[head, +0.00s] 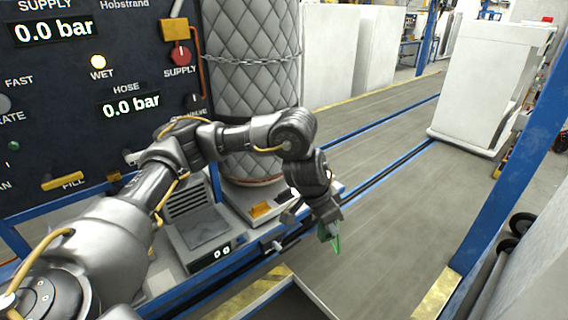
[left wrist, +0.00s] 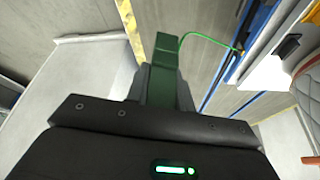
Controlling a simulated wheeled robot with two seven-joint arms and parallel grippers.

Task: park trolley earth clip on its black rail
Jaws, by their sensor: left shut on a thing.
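My left gripper (head: 327,222) is shut on the green earth clip (left wrist: 162,72), holding it in the air beyond the trolley's front right edge. In the head view only a small part of the clip (head: 330,235) shows between the fingers. A thin green cable (left wrist: 205,37) runs from the clip towards the trolley's blue edge. A black piece (left wrist: 288,47) stands on a white base in the left wrist view; I cannot tell whether it is the black rail. My right gripper is not in view.
The trolley carries a quilted cylinder (head: 250,80) with a chain around it and a scale with a display (head: 222,252). A dark control panel (head: 90,100) stands at the left. A blue post (head: 510,190) rises at the right. The grey floor (head: 390,210) between is clear.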

